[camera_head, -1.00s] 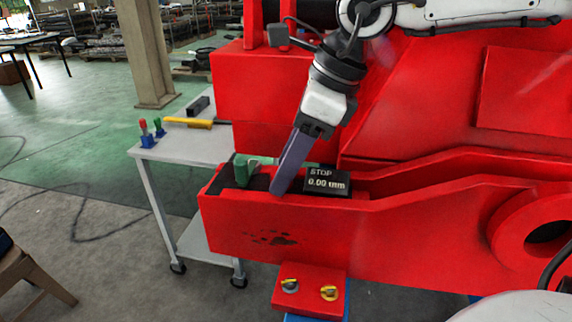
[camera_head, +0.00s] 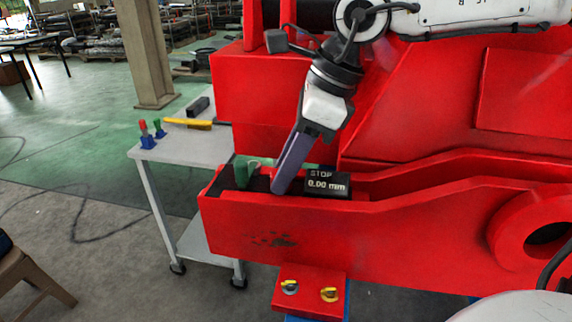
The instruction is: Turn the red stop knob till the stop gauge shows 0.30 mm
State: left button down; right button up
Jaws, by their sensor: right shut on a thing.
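The stop gauge (camera_head: 328,182) is a black box in the red crane part's trough, and it reads 0.00 mm. My right gripper (camera_head: 279,190) comes down from above, just left of the gauge, with its fingers pointing into the trough. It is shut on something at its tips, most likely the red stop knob. A little red shows beside the fingers, but the fingers and the trough wall hide most of the knob. A green part (camera_head: 241,172) stands just left of the fingers. My left gripper is not in view.
A grey trolley (camera_head: 185,150) at left carries a yellow-handled tool (camera_head: 188,122), a dark block (camera_head: 198,106) and blue holders (camera_head: 148,141). A red block with two small knobs (camera_head: 309,291) sits below the trough. The red trough wall (camera_head: 350,225) stands in front of my gripper.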

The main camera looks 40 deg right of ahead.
jog(key=n+g+p, duration=0.1)
jog(key=n, duration=0.2)
jog(key=shift+y, duration=0.4)
jog(key=n, duration=0.1)
jog(key=n+g, duration=0.1)
jog(key=n, duration=0.1)
jog(key=shift+w+d+n, duration=0.1)
jog(key=shift+w+n, duration=0.1)
jog(key=shift+n, duration=0.1)
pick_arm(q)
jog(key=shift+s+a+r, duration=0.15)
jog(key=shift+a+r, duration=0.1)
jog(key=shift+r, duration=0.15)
pick_arm(e)
jog(key=n+g, duration=0.2)
jog(key=n, duration=0.2)
jog(key=shift+w, duration=0.1)
jog(key=o, duration=1)
jog(key=shift+o, duration=0.2)
jog(key=shift+f, duration=0.1)
